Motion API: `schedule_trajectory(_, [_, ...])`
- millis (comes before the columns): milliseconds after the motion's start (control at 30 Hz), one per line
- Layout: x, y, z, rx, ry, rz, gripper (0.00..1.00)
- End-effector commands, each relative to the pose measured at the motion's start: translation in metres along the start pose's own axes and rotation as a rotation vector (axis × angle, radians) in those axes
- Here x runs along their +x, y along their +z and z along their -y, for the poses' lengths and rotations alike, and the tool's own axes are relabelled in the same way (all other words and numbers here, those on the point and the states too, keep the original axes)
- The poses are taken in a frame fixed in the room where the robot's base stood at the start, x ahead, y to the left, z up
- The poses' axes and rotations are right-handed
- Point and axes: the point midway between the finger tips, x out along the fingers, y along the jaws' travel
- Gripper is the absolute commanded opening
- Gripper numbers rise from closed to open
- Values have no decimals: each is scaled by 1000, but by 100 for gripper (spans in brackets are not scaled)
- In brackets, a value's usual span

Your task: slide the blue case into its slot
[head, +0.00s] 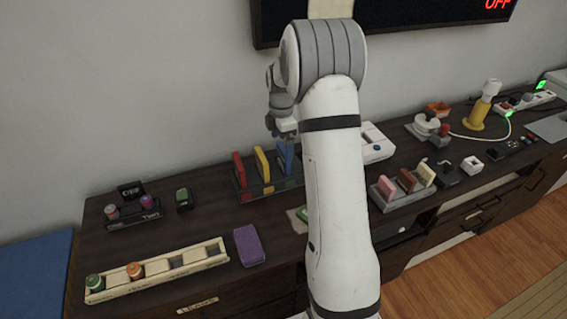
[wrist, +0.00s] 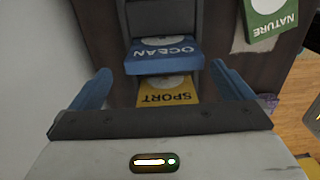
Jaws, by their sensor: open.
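The blue case (head: 286,157), lettered OCEAN in the wrist view (wrist: 165,58), stands upright at the right end of a dark rack (head: 262,191), next to the yellow case. How deep it sits is hard to tell. My gripper (head: 284,137) is above the blue case in the head view. In the wrist view its two blue fingers are spread wide, one on each side of the blue case, with visible gaps. Nothing is held.
A yellow case (head: 262,166) and a red case (head: 239,170) stand in the same rack. A green case (wrist: 267,18), lettered NATURE, lies on a pale sheet nearby. A purple case (head: 248,245) and a long tray (head: 203,266) are in front. A second rack (head: 379,198) stands right.

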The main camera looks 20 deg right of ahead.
Motion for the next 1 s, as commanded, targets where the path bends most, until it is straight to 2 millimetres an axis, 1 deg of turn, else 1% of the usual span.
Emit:
schedule_trajectory(200, [33,4,5,2,-4,-1,100])
schedule_trajectory(267, [39,4,5,2,-3,-1,100])
schedule_trajectory(400, [45,4,5,2,0,0,100])
schedule_trajectory(567, [45,4,5,3,0,0,100])
schedule_trajectory(1000, [44,4,5,4,0,0,65])
